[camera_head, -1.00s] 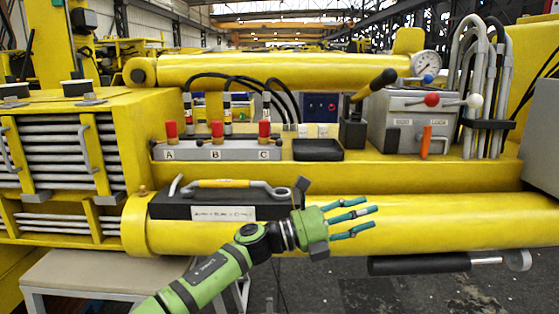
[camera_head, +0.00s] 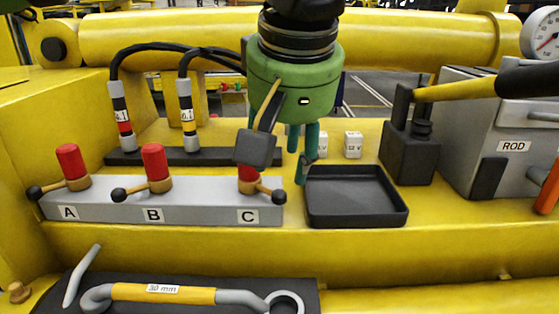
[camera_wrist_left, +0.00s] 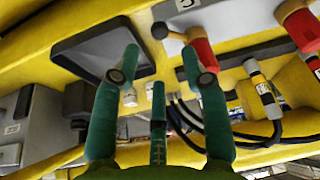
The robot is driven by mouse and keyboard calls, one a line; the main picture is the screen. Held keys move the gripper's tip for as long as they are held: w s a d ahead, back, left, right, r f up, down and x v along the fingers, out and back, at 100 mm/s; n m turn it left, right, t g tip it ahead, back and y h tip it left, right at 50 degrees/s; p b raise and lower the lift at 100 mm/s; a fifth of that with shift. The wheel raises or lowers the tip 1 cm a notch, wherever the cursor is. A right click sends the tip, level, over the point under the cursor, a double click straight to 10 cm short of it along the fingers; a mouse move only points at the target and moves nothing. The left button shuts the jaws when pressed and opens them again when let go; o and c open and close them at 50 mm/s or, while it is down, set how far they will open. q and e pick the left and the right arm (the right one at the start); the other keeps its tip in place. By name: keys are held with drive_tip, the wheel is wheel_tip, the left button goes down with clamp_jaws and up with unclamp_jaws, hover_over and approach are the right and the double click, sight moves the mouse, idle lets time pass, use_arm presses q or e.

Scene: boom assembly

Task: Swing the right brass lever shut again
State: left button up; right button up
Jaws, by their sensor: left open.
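Valve block (camera_head: 200,212) carries red-capped valves A, B and C. The right brass lever (camera_head: 266,189), at C, points right and ends in a black knob (camera_head: 278,197). The A (camera_head: 50,188) and B (camera_head: 134,190) levers point left. My left gripper (camera_head: 285,160) is open, fingers down, just behind and right of valve C, and partly hides its red cap (camera_head: 249,182). In the left wrist view the black knob (camera_wrist_left: 160,30) and red cap (camera_wrist_left: 200,55) lie near the fingertips (camera_wrist_left: 165,68); I cannot tell whether they touch. My right gripper is out of view.
A black tray (camera_head: 355,212) sits right of the block, close to the fingers. A grey post (camera_head: 408,155) and the ROD box (camera_head: 475,150) stand farther right. Black hoses (camera_head: 190,62) rise behind the block. A 30 mm wrench (camera_head: 165,293) lies in front.

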sight(280, 192)
use_arm(q)
drive_tip(key=f, duration=0.1)
drive_tip(key=f+p, duration=0.1)
drive_tip(key=f, duration=0.1)
drive_tip(key=shift+s+a, duration=0.1)
drive_tip(key=shift+a, duration=0.2)
drive_tip(key=shift+w+x, duration=0.2)
drive_tip(key=shift+x, duration=1)
drive_tip(key=shift+w+f, duration=0.2)
drive_tip(key=shift+f, duration=0.05)
drive_tip(key=shift+s, duration=0.1)
drive_tip(key=shift+d, duration=0.1)
clamp_jaws()
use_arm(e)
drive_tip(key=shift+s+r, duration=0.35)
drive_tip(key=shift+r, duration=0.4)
